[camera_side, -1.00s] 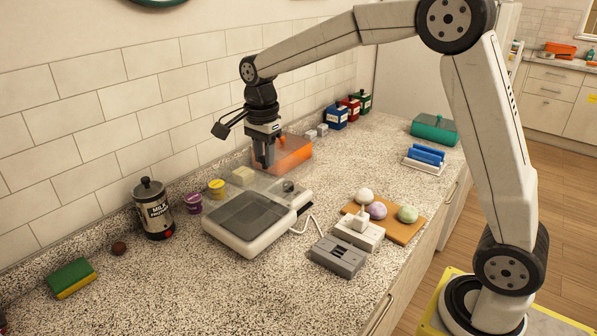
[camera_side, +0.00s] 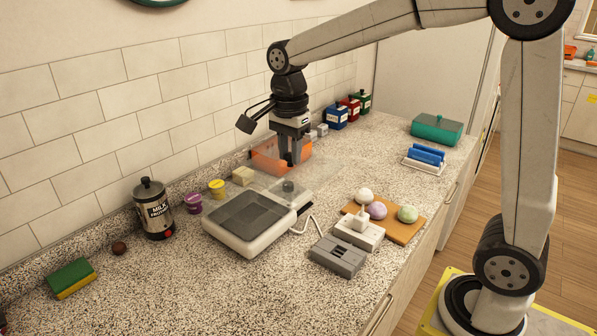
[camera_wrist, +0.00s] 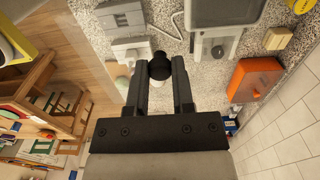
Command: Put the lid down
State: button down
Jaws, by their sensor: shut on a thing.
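My gripper (camera_side: 291,161) is shut on the black knob (camera_wrist: 160,67) of the lid and holds it over the counter. The lid (camera_side: 305,177) is clear and see-through, so its outline is faint; in the side view it spreads below the fingers, behind and partly over the white appliance. I cannot tell its exact height above the counter. In the wrist view the knob sits between the two fingertips, and the clear part is hard to make out.
The white appliance (camera_side: 260,240) with a grey panel stands in front of the gripper. An orange box (camera_side: 267,156) is just left of the fingers. A wooden board (camera_side: 405,233) with several balls lies front right.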

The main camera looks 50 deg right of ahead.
dwell(0.4)
jog(key=w+a+f, duration=0.4)
jog(key=w+a, duration=0.3)
jog(key=a, duration=0.1)
jog(key=w+a+f, duration=0.5)
jog(key=w+a, duration=0.2)
jog(key=a, duration=0.2)
jog(key=shift+f, duration=0.1)
notch_tip(320, 180, down, 8)
dwell(0.8)
jog(key=shift+f, duration=0.45)
jog(key=shift+c, duration=2.4)
grip_release()
